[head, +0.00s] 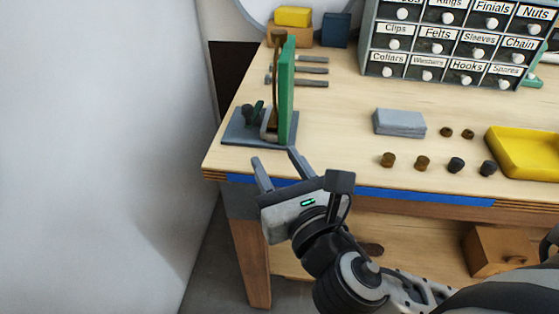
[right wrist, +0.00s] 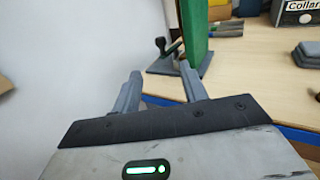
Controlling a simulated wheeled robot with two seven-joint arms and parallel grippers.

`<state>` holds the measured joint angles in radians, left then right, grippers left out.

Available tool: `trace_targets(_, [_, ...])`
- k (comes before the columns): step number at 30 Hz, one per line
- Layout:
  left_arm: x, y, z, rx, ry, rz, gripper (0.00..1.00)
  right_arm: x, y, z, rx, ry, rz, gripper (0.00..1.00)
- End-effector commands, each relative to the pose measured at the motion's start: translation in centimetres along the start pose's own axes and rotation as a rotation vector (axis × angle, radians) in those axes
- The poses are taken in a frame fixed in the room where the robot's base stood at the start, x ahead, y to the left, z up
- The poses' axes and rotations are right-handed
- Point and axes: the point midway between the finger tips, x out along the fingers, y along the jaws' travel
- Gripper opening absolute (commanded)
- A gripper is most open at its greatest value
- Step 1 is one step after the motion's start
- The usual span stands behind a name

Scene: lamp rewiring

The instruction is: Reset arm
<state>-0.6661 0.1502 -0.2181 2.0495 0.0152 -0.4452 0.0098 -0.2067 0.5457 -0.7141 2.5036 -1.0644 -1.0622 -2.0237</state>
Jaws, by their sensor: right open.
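My right gripper (head: 279,168) is open and empty in the head view, just off the front edge of the workbench at its left corner. Its two grey fingers point up toward a clamp stand (head: 246,128) with a grey base and a tall green panel (head: 287,92). The fingers appear apart from the stand. In the right wrist view, the open fingers (right wrist: 158,90) show with a gap between them, and the green panel (right wrist: 197,35) stands beyond them. My left gripper is not in view.
The wooden workbench (head: 340,135) has a labelled drawer cabinet (head: 450,52) at the back. A grey block (head: 399,122), several small knobs (head: 422,163) and a yellow tray (head: 525,152) lie to the right. Tools (head: 300,83) lie behind the stand. A white wall (head: 95,150) fills the left.

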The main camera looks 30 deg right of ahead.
Motion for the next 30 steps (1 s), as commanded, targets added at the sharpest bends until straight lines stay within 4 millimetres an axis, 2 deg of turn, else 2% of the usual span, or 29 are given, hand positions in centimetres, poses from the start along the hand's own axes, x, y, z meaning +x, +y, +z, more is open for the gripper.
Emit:
trace_targets(10, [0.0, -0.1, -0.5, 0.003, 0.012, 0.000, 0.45, 0.1, 0.0, -0.2, 0.012, 0.006, 0.001, 0.43])
trace_targets(14, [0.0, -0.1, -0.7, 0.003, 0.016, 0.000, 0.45, 0.3, 0.4, -2.5, 0.177, 0.081, 0.015, 0.43])
trace_targets(17, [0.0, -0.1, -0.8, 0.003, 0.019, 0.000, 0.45, 0.5, 1.1, -6.3, 0.482, 0.210, 0.014, 0.43])
trace_targets(22, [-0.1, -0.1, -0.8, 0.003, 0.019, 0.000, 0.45, -0.7, 2.1, -14.3, 1.231, 0.471, -0.127, 0.43])
trace_targets(27, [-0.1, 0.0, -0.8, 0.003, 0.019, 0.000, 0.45, -3.2, 2.2, -21.0, 2.023, 0.611, -0.451, 0.43])
trace_targets(30, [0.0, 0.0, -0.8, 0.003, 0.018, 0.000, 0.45, -4.7, 1.9, -23.7, 2.405, 0.602, -0.659, 0.43])
